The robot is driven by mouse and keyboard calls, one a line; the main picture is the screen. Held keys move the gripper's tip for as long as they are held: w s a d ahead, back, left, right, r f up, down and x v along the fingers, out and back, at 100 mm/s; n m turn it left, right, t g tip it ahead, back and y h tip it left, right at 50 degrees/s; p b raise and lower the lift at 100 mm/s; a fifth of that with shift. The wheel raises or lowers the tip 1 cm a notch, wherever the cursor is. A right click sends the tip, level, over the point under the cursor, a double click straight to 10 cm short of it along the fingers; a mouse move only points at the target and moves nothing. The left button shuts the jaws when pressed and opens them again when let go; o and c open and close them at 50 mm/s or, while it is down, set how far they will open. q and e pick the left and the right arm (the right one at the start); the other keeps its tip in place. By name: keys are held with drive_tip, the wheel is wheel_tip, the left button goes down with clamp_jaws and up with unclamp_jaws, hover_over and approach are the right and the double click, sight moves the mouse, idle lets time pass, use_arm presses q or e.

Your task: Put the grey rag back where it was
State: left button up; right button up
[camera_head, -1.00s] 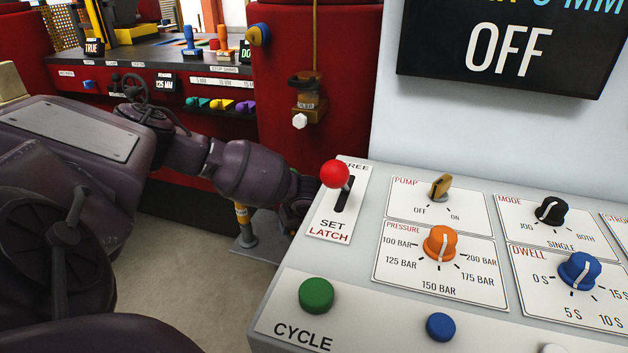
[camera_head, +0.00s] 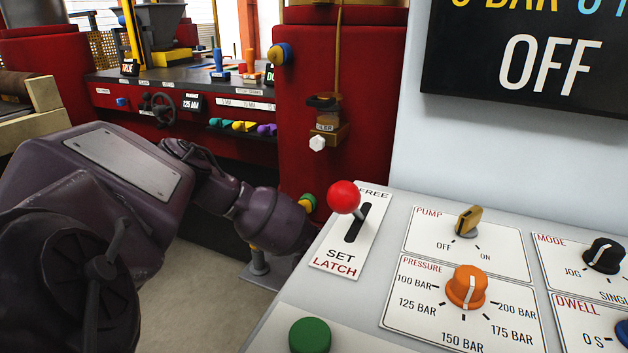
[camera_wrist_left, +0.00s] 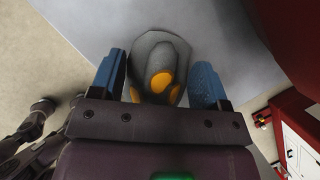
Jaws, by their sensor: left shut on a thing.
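In the left wrist view, the two blue fingers of my left gripper (camera_wrist_left: 158,82) are on either side of a grey piece with rounded orange patches (camera_wrist_left: 156,48). It looks like the grey rag, bunched up, and the gripper is shut on it. A pale grey surface lies behind it. In the head view my left arm reaches in from the left, and its gripper is hidden behind the console's left edge, so the rag does not show there. My right gripper is in neither view.
A red column (camera_head: 310,95) with a hanging rod stands behind my wrist. A post (camera_head: 258,262) stands on the floor. Bare floor (camera_head: 190,300) lies left of the console.

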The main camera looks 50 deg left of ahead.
use_arm(q)
drive_tip(key=shift+f, duration=0.1)
drive_tip(key=shift+f, duration=0.2)
drive_tip(key=o, duration=0.8)
drive_tip(key=shift+o, duration=0.2)
drive_tip(key=shift+r, duration=0.15)
